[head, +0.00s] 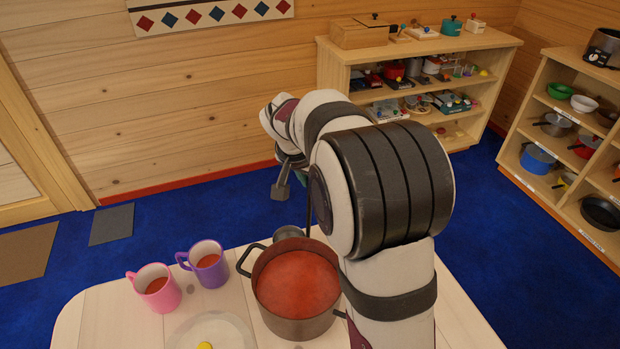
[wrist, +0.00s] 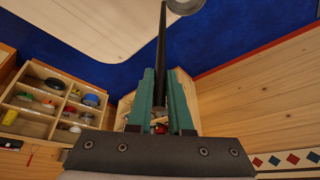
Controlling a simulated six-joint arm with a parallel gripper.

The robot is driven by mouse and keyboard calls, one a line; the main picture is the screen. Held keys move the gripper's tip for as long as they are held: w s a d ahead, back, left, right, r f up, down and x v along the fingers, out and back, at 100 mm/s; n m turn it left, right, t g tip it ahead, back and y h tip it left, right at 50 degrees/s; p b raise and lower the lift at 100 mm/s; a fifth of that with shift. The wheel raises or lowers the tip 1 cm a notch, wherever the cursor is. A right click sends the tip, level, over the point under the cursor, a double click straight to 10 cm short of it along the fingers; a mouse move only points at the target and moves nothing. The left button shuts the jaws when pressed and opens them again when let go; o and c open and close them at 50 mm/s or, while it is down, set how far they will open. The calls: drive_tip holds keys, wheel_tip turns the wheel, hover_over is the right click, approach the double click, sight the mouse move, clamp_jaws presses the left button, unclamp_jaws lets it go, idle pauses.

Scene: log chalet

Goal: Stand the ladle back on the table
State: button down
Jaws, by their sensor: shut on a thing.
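The ladle has a dark handle (wrist: 161,50) and a grey round bowl end (wrist: 184,5). My gripper (wrist: 162,78) is shut on the handle, its two green fingers on either side. In the head view the ladle's grey bowl (head: 291,232) is low, just behind the pot at the far edge of the pale table (head: 100,325). The handle rises from there and is mostly hidden by my arm. I cannot tell whether the bowl touches the table.
A brown pot of red soup (head: 298,285) stands in front of the ladle. Left of it are a purple mug (head: 210,268), a pink mug (head: 160,290) and a pale plate (head: 212,332). Shelves (head: 420,45) stand at the back, with blue floor between.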

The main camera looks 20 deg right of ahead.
idle(0.4)
drive_tip(key=c, duration=0.8)
unclamp_jaws()
drive_tip(key=shift+o, duration=0.2)
drive_tip(key=v, duration=1.6)
drive_tip(key=s+a+f+n+g+y, duration=0.1)
drive_tip(key=s+f, duration=0.3)
drive_tip(key=s, duration=0.6)
drive_tip(key=s+a+f+n+g+y, duration=0.1)
drive_tip(key=s+a+f, duration=0.3)
drive_tip(key=s, duration=0.6)
drive_tip(key=s+a+f+n+g+y, duration=0.1)
drive_tip(key=s+a+f+y, duration=0.1)
drive_tip(key=s+f, duration=0.4)
drive_tip(key=s+y, duration=0.1)
drive_tip(key=s, duration=0.2)
drive_tip(key=shift+s+a+n+g, duration=0.4)
